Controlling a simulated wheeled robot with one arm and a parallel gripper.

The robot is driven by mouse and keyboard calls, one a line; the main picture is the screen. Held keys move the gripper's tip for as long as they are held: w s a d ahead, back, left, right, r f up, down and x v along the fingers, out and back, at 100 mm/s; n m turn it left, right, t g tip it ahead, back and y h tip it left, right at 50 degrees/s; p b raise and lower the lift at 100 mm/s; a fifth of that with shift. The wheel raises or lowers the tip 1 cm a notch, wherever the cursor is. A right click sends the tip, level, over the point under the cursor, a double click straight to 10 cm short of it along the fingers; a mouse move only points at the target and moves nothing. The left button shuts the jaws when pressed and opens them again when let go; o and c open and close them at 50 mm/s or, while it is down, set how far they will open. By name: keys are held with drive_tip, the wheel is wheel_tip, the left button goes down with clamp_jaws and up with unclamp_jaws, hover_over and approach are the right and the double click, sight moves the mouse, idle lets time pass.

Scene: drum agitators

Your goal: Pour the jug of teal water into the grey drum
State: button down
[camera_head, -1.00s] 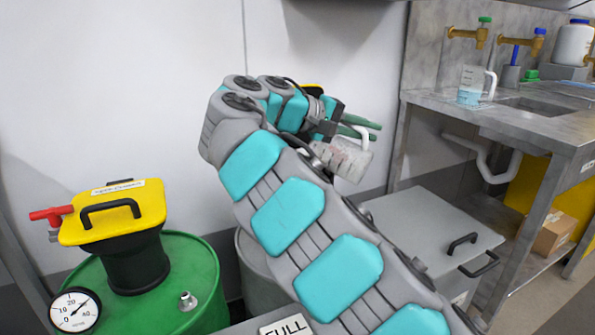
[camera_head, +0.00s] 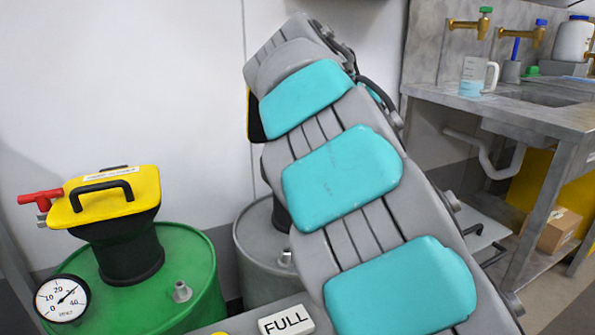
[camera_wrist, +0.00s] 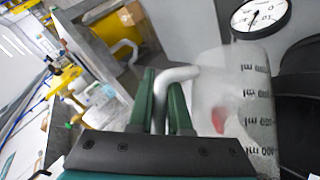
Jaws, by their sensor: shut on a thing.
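My gripper (camera_wrist: 163,105) is shut on the white handle of a clear jug (camera_wrist: 243,85) with black ml marks. No teal water shows in this jug; a red patch shows in or through it, and its contents are unclear. My arm hides the gripper and this jug in the head view. Another clear measuring jug (camera_head: 473,78), with light blue water low in it, stands upright on the sink counter. The grey drum (camera_head: 258,257) stands behind my arm, which covers much of it. A dial gauge (camera_wrist: 260,14) is close above the held jug.
A green drum (camera_head: 190,265) with a yellow-topped black fitting (camera_head: 110,195) and a red valve handle stands at the left. A white FULL sign (camera_head: 286,321) is at the front. The sink counter (camera_head: 520,115) is at the right, with a cardboard box (camera_head: 560,230) below.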

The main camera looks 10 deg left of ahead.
drive_tip(key=s+d+f+m+t+y+b, duration=0.1)
drive_tip(key=d+f+m+t+y+b, duration=0.1)
drive_tip(key=f+y+b, duration=0.4)
wheel_tip(320, 180, down, 3)
drive_tip(key=d+m+b, duration=0.1)
drive_tip(key=b, duration=0.4)
drive_tip(key=shift+s+d+f, duration=0.15)
drive_tip(key=shift+f, duration=0.05)
